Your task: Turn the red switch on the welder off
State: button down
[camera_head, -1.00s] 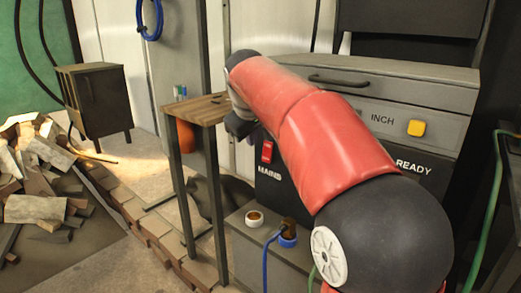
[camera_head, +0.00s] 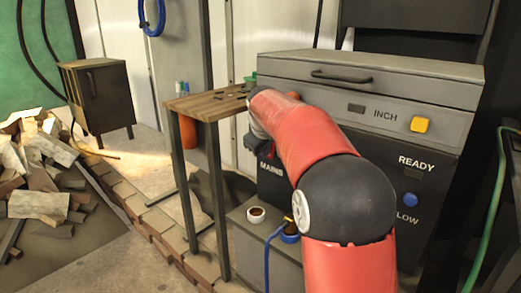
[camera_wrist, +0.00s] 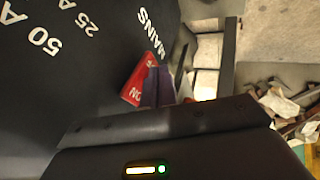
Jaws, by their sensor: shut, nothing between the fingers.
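The red switch (camera_wrist: 136,84) sits on the welder's black panel (camera_wrist: 70,90) beside the MAINS label in the wrist view. ON lettering shows on its red face. My gripper (camera_wrist: 158,82) is shut and empty, with its purple-grey fingers right beside the switch. I cannot tell whether they touch it. In the head view my red arm hides the switch, and the fingertips do not show clearly. The grey and black welder (camera_head: 385,165) stands behind my arm, with the MAINS label just left of it.
A small wooden-topped table (camera_head: 206,104) stands left of the welder. A grey box (camera_head: 265,255) with small cups (camera_head: 256,215) and a blue cable stands low in front. A yellow button (camera_head: 420,124) and a blue button (camera_head: 410,200) are on the welder. Rubble (camera_head: 40,175) lies far left.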

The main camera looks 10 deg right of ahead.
jog(key=shift+w+d+f+t+h+b, duration=0.1)
jog(key=shift+d+f+t+h+b, duration=0.15)
jog(key=shift+b, duration=0.55)
jog(key=shift+r, duration=0.15)
jog(key=shift+r+p, duration=0.8)
